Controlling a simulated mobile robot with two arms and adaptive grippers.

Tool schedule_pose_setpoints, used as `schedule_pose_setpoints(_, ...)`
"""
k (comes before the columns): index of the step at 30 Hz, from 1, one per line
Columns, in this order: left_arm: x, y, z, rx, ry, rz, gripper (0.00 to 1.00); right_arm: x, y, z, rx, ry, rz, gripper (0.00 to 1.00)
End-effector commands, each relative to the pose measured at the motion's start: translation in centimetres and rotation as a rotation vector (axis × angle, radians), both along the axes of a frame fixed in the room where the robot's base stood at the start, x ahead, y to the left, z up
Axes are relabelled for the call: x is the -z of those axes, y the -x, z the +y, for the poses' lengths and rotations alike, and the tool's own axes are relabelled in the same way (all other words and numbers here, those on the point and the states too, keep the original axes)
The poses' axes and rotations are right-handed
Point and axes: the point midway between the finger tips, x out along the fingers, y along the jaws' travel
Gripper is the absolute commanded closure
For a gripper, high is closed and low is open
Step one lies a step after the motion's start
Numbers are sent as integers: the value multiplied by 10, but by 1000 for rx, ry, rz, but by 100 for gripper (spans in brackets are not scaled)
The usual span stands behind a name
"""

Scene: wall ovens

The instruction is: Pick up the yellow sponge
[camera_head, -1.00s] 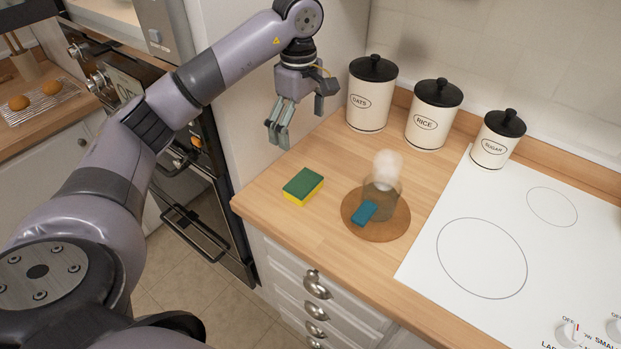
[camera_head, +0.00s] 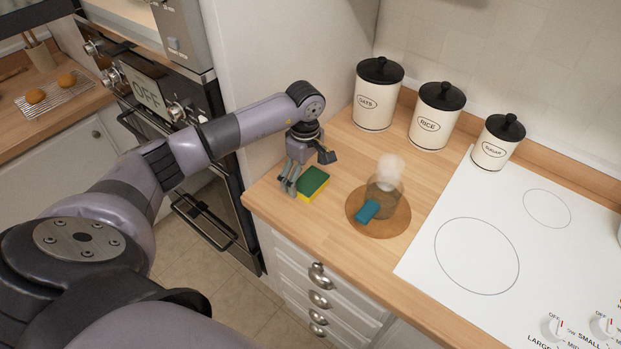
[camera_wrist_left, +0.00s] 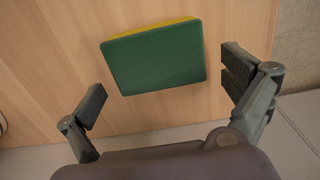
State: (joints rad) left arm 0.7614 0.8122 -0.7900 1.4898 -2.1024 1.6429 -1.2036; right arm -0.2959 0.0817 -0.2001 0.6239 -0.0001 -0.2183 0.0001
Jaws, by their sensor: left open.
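The yellow sponge (camera_head: 313,184) has a green top layer and lies flat on the wooden counter near its front left edge. In the left wrist view the sponge (camera_wrist_left: 154,58) shows its green face and a thin yellow side, just ahead of the fingers. My left gripper (camera_head: 308,174) is low over the counter at the sponge. In the left wrist view the left gripper (camera_wrist_left: 165,92) is open and empty, one finger on each side of the sponge's width, with gaps visible. My right gripper is not in view.
A round wooden board (camera_head: 402,222) holds a glass jar (camera_head: 384,196) and a small blue sponge (camera_head: 367,211). Canisters (camera_head: 378,98) line the back wall. A white cooktop (camera_head: 520,220) lies right, a tall panel (camera_head: 285,60) stands behind my arm, and an oven (camera_head: 190,190) is left.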

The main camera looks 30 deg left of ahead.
Motion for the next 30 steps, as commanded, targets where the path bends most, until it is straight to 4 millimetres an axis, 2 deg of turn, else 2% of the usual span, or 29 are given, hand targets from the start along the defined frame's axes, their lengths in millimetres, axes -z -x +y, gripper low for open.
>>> schedule_pose_setpoints(3, 9, 0, -1, 0, 2, 1, 2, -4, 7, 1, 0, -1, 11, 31)
schedule_pose_setpoints(10, 11, 0, 0, 0, 0, -1, 2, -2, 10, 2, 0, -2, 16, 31)
schedule_pose_setpoints(30, 11, 0, 0, 0, 0, -1, 46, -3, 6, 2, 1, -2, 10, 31)
